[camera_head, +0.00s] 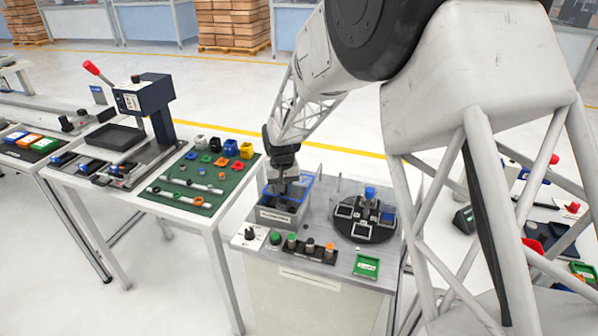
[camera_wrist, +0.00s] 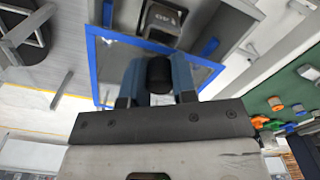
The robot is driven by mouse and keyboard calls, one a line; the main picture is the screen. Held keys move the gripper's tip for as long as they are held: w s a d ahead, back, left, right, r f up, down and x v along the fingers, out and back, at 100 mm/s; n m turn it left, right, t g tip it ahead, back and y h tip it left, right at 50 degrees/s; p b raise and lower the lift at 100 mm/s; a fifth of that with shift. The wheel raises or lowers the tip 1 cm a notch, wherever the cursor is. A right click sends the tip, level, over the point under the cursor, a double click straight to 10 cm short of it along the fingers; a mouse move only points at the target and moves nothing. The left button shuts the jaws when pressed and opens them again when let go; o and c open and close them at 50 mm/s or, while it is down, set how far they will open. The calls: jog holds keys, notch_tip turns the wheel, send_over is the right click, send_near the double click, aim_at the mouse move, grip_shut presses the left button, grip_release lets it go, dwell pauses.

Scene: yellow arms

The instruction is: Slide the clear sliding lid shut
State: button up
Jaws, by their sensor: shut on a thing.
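A grey box with a white label (camera_head: 273,216) stands at the left of the grey table. The clear lid with a blue frame (camera_head: 304,181) is at its top; the blue frame also shows in the wrist view (camera_wrist: 93,65). My gripper (camera_head: 283,187) is over the box, pointing down. In the wrist view my gripper (camera_wrist: 159,90) has its two blue-grey fingers shut on a dark round knob (camera_wrist: 160,72) at the lid. A dark part with a pale label (camera_wrist: 164,20) shows beyond the frame's edge. My gripper hides part of the lid, and I cannot tell how far it covers the box.
A round black plate (camera_head: 366,232) with several fixtures stands right of the box. A row of coloured buttons (camera_head: 310,246) and a green tray (camera_head: 367,266) lie in front. A green mat (camera_head: 215,172) with small parts is on the table to the left.

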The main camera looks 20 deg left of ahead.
jog(key=shift+s+r, duration=0.1)
jog(key=shift+s, duration=1.55)
dwell(0.3)
jog(key=shift+s, duration=1.35)
jog(key=shift+o, duration=0.3)
jog(key=o, duration=0.5)
jog(key=shift+c, duration=0.2)
